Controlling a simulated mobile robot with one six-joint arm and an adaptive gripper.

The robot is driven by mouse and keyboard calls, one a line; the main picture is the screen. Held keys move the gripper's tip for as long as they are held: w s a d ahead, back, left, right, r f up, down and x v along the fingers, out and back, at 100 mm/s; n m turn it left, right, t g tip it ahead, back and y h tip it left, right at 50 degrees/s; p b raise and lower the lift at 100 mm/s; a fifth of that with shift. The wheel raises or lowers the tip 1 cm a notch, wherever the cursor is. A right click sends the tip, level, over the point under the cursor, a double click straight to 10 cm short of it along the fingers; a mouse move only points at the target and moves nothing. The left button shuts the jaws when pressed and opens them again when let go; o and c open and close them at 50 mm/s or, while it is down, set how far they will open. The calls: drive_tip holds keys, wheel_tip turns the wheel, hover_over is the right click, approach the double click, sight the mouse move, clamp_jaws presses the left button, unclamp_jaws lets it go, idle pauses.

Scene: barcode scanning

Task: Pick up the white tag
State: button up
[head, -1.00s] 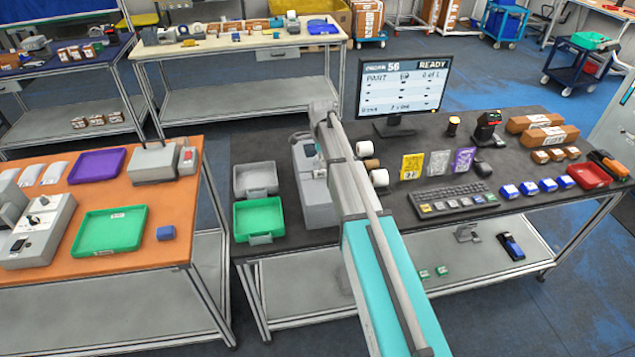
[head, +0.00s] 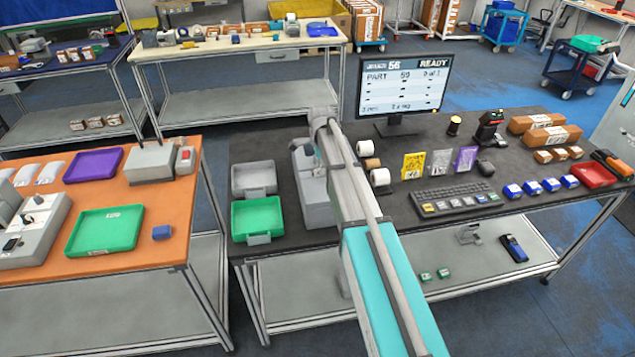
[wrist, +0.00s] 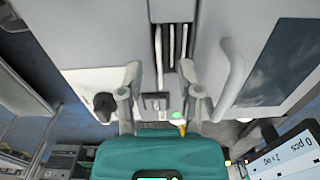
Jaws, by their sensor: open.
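My gripper (wrist: 160,97) is open in the wrist view, its two grey fingers apart, with nothing held between them. Its teal body is at the bottom of that view. A grey machine (wrist: 95,30) with a dark slot fills the space past the fingers; in the head view a grey machine (head: 317,205) stands on the dark bench, partly behind my arm. I cannot make out a white tag for certain. A small whitish piece (wrist: 179,121) with green and yellow on it shows near the right finger.
Green (head: 257,217) and grey (head: 254,178) trays sit left of the machine. White rolls (head: 380,177), a monitor (head: 402,85), upright yellow (head: 412,166), pale and purple cards and a keyboard (head: 455,201) are to the right. A dark screen (wrist: 285,60) is close on the wrist view's right.

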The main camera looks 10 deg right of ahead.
drive_tip(key=shift+f+b, duration=0.6)
drive_tip(key=shift+f, duration=0.3)
clamp_jaws()
